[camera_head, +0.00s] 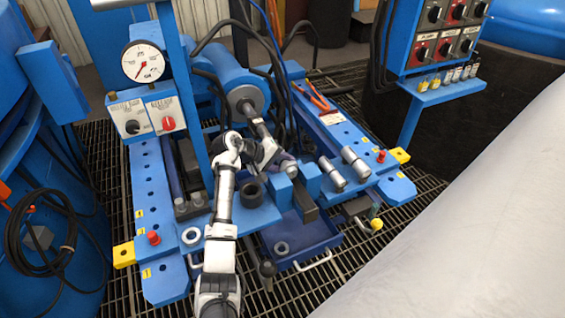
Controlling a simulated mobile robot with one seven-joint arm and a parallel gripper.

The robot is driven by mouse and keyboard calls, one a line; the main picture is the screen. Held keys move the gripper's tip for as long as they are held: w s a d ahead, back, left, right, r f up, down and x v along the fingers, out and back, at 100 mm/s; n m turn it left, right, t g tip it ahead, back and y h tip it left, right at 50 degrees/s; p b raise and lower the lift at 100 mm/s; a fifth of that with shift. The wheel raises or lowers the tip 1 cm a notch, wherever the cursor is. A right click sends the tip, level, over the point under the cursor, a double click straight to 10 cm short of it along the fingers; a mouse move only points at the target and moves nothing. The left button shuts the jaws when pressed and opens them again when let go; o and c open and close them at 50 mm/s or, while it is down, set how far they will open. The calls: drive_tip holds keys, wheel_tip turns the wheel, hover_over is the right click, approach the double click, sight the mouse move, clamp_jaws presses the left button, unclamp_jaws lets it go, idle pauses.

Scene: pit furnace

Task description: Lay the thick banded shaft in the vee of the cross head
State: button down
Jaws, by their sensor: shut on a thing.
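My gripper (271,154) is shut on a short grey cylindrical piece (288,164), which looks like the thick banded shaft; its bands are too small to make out. It is held over the middle of the blue press frame, just above and behind a pair of blue blocks (284,191). These blocks, with a gap between them, look like the cross head. My gripper and the held piece hide part of this area, so I cannot tell whether the shaft touches the vee.
Two grey cylindrical pieces (331,174) lie on the blue frame to the right. A dark ring (251,194) stands left of the blocks. A blue tray (300,240) holding a grey ring (281,248) is in front. A blue ram cylinder (243,92) is behind, with hoses nearby.

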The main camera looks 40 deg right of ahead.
drive_tip(key=shift+f, duration=0.45)
drive_tip(key=c, duration=0.9)
unclamp_jaws()
drive_tip(key=shift+s, duration=0.15)
drive_tip(key=shift+o, duration=0.2)
drive_tip(key=shift+a+f, duration=0.1)
drive_tip(key=shift+f, duration=0.15)
drive_tip(key=shift+c, duration=0.2)
drive_tip(key=shift+a+r, duration=0.35)
drive_tip(key=shift+a, duration=0.05)
drive_tip(key=shift+c, duration=0.5)
drive_tip(key=shift+o, duration=0.7)
drive_tip(key=d+r+v, duration=0.1)
drive_tip(key=v, duration=1.2)
drive_tip(key=shift+w+a+r, duration=0.2)
drive_tip(key=shift+r, duration=0.1)
